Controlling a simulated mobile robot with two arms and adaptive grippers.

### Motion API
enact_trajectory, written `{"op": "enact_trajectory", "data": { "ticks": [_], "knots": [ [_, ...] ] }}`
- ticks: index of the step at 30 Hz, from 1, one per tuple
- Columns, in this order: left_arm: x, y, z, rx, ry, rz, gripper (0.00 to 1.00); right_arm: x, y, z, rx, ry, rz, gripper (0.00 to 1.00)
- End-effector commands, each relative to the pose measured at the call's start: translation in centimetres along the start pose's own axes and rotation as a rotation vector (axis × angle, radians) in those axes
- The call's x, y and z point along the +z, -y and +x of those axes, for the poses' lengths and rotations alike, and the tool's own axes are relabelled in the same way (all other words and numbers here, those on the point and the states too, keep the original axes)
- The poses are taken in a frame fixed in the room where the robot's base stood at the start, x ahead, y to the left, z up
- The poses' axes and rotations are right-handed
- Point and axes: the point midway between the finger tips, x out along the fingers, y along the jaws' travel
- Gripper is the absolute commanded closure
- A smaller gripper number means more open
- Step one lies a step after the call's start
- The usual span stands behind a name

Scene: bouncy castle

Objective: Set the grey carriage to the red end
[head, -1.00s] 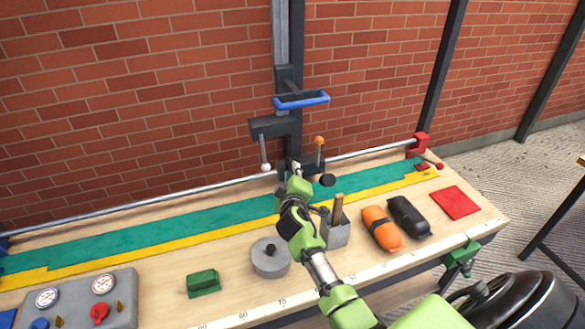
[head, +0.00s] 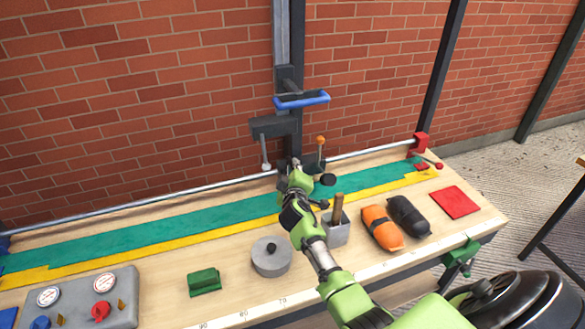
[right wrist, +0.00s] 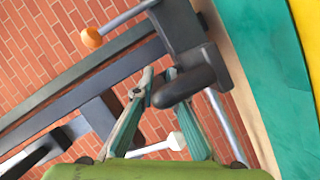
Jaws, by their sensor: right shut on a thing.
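The dark grey carriage (head: 275,127) is on the rail near the middle of the bench, joined to a tall grey upright with a blue-edged bracket (head: 300,99). It carries an orange-knobbed lever (head: 320,142), a white-knobbed lever (head: 265,166) and a dark knob (head: 327,179). The red end block (head: 421,144) stands at the rail's right end, apart from the carriage. My right gripper (head: 296,166) is shut on the carriage's lower front, the held part mostly hidden. My left gripper is out of view.
In front stand a gauge box (head: 70,310), green block (head: 204,282), grey round pot (head: 271,258), grey holder (head: 337,234), orange roll (head: 382,228), black roll (head: 409,216) and red square (head: 454,203).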

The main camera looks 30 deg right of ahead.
Motion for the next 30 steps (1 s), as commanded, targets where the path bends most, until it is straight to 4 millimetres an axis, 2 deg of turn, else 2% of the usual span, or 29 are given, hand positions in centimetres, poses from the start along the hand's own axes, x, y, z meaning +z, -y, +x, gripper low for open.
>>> {"op": "enact_trajectory", "data": {
  "ticks": [4,8,15,16,17,26,30],
  "knots": [
    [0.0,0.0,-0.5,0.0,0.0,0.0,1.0,2.4,-1.8,0.9,0.004,0.009,-0.005,1.0],
    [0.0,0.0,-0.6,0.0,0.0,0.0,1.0,3.5,-2.7,1.4,0.006,0.007,-0.002,1.0],
    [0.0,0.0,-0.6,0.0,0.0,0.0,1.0,3.5,-2.6,1.4,0.004,0.007,0.0,1.0],
    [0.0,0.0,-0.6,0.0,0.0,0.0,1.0,3.5,-2.5,1.4,0.004,0.006,0.0,0.83],
    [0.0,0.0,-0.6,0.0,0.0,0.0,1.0,3.4,-2.5,1.4,0.004,0.006,0.0,0.81],
    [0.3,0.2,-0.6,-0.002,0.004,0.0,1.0,3.3,-2.5,1.3,0.004,0.004,-0.001,0.81],
    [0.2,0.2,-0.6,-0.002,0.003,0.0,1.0,2.8,-3.5,1.2,0.008,0.004,0.0,0.81]
  ]
}}
